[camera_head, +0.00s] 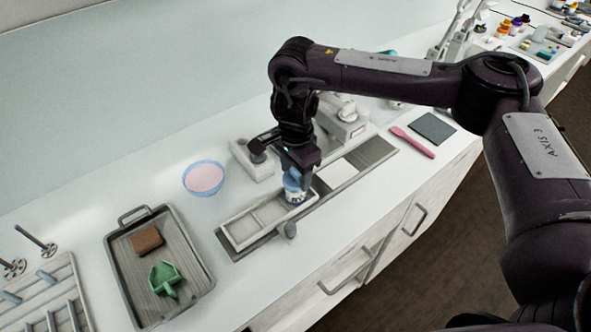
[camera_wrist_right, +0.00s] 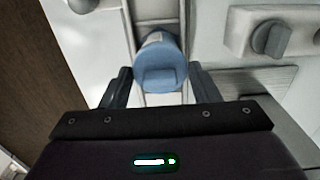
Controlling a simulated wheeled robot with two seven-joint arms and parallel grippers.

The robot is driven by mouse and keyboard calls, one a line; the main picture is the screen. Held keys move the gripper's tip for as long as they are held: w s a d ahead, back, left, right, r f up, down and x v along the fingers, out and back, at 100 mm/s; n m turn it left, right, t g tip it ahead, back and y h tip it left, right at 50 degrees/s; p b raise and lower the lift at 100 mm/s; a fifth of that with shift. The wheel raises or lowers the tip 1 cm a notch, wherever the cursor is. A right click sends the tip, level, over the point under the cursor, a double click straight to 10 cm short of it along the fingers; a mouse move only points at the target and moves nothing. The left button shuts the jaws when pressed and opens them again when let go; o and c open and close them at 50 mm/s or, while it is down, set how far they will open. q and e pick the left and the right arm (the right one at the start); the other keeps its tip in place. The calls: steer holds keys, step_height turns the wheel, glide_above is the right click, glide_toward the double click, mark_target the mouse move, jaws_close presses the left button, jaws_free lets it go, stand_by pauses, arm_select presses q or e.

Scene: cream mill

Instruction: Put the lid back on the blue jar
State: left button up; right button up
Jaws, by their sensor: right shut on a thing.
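The blue jar (camera_head: 296,197), small with white and blue markings, stands upright on the grey strip at the middle of the counter. A blue lid with a raised block-shaped grip (camera_wrist_right: 160,77) is at the jar's mouth in the right wrist view. My right gripper (camera_head: 297,179) points down over the jar and is shut on the lid, with one finger on each side. The gripper hides part of the lid, and I cannot tell whether the lid is fully seated. My left gripper is not in view.
A pale tray (camera_head: 229,230) lies left of the jar, with a blue bowl (camera_head: 204,178) behind. A grey tray (camera_head: 196,285) holds a brown block and a green scoop. A white device (camera_head: 343,121) stands behind, and a pink spatula (camera_head: 412,142) lies right. Bare counter separates them.

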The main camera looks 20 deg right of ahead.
steer(key=shift+f, duration=0.1)
steer(key=o, duration=1.4)
steer(key=shift+o, duration=0.2)
steer(key=shift+r+p, duration=2.15)
steer(key=shift+r, duration=0.2)
steer(key=shift+f, duration=0.1)
jaws_close()
